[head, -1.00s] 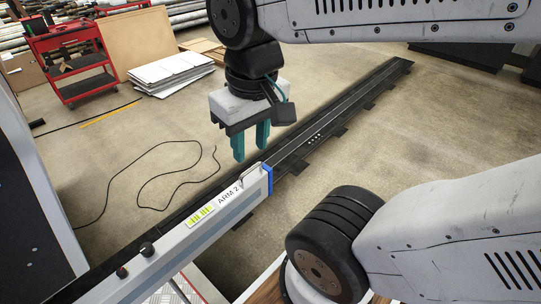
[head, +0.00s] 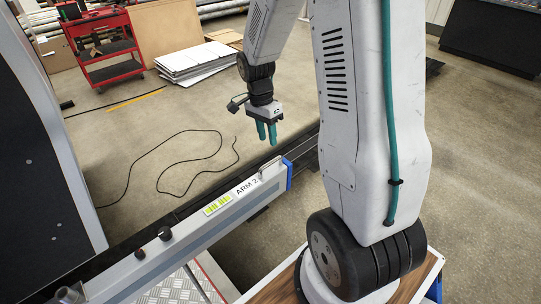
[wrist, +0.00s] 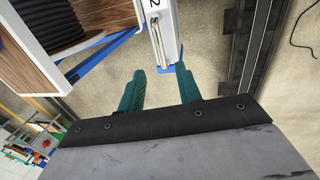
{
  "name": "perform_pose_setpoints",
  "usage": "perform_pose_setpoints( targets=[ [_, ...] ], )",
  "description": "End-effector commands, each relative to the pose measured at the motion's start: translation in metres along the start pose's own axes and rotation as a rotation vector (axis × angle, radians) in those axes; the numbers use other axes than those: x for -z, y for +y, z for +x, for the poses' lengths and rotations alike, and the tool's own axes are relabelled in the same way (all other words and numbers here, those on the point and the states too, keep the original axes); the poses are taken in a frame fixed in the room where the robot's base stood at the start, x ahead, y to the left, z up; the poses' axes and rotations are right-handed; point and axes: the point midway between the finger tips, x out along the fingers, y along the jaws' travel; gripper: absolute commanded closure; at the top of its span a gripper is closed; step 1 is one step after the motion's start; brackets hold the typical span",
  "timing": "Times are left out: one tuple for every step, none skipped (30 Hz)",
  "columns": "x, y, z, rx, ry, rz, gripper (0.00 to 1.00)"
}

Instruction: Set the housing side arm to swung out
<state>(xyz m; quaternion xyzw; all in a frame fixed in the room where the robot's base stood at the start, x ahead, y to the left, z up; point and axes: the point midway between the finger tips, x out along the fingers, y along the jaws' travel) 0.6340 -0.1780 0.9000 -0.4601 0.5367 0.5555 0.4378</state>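The housing side arm (head: 205,226) is a long pale grey bar labelled "ARM 2", with a blue end cap (head: 288,174) and a small metal handle (head: 270,171) near that end. In the head view it runs from the lower left towards the middle. My gripper (head: 267,144) has two teal fingers pointing down, apart from each other with nothing between them. It hangs beyond the blue-capped end, not visibly touching it. In the wrist view my open gripper (wrist: 162,86) shows with the arm's end (wrist: 163,35) and its handle just beyond the fingers.
A dark floor rail (head: 305,148) runs behind the arm. A black cable (head: 190,150) lies on the floor. A red tool cart (head: 95,50) and stacked white sheets (head: 195,62) stand at the back. A dark cabinet panel (head: 30,170) is at left. Open floor lies between.

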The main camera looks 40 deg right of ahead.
Motion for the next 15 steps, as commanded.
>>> perform_pose_setpoints(
  targets=[
    [0.001, -0.001, 0.006, -0.005, -0.002, 0.007, 0.66],
    [0.001, -0.001, 0.009, -0.005, -0.002, 0.01, 0.66],
    [0.001, -0.001, 0.014, -0.005, -0.002, 0.011, 0.66],
    [0.001, -0.001, 0.018, -0.005, -0.002, 0.011, 0.66],
    [0.001, 0.0, 0.023, -0.006, -0.002, 0.01, 0.66],
    [0.001, 0.0, 0.029, -0.006, -0.002, 0.01, 0.66],
    [0.001, 0.0, 0.035, -0.006, -0.003, 0.01, 0.66],
    [0.001, 0.0, 0.04, -0.006, -0.002, 0.01, 0.66],
    [0.0, 0.0, 0.046, -0.007, -0.003, 0.009, 0.66],
    [0.0, 0.0, 0.051, -0.006, -0.003, 0.009, 0.66],
    [0.0, 0.0, 0.055, -0.005, -0.003, 0.009, 0.66],
    [0.0, 0.0, 0.061, -0.006, -0.003, 0.009, 0.66],
    [0.0, 0.0, 0.064, -0.005, -0.002, 0.009, 0.66],
    [0.0, -0.001, 0.067, -0.004, -0.002, 0.008, 0.66],
    [0.0, 0.0, 0.071, -0.004, -0.002, 0.008, 0.66]
  ],
)
